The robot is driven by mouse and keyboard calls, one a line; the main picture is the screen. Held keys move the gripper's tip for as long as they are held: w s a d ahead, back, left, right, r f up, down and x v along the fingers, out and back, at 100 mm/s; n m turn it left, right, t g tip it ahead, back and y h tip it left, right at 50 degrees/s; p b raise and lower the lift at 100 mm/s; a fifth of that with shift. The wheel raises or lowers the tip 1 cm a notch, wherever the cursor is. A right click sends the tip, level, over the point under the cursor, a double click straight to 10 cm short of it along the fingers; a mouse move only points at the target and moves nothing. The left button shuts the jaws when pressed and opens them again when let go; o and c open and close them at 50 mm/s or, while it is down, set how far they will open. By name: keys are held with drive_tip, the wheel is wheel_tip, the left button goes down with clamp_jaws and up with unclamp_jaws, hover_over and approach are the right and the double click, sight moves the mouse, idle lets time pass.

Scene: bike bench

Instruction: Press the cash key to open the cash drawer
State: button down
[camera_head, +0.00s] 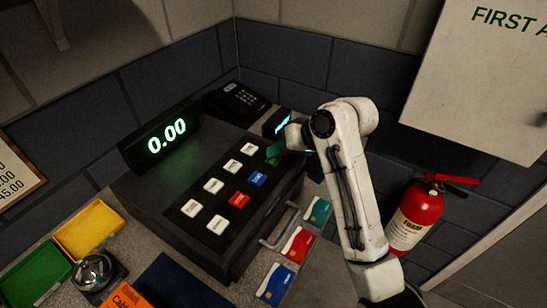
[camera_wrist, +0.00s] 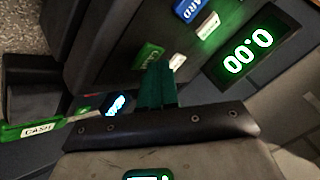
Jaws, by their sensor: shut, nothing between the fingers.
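The dark cash register (camera_head: 165,196) stands on the bench with white, red and blue keys on its sloped top. A green key (camera_wrist: 148,55) shows in the wrist view near my fingertips; in the head view (camera_head: 272,161) it is mostly hidden by my gripper. Its lettering is too small to read. My gripper (camera_head: 283,150) is shut and empty at the register's upper right edge; its fingers also show in the wrist view (camera_wrist: 157,86). I cannot tell whether they touch the key. The display (camera_head: 167,136) reads 0.00. The drawer looks shut, as far as it shows.
A label reading CASH (camera_wrist: 38,129) shows in the wrist view. Green, red and blue cards lie right of the register, the red one (camera_head: 298,244) in the middle. A bell (camera_head: 93,271), yellow tray (camera_head: 88,230) and green tray (camera_head: 38,275) stand left. A fire extinguisher (camera_head: 415,215) hangs right.

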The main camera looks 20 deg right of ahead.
sight(277, 160)
drive_tip(key=shift+r+p, duration=0.55)
drive_tip(key=shift+p, duration=0.35)
wheel_tip(277, 160, up, 4)
drive_tip(key=p, duration=0.4)
drive_tip(key=shift+r, duration=0.95)
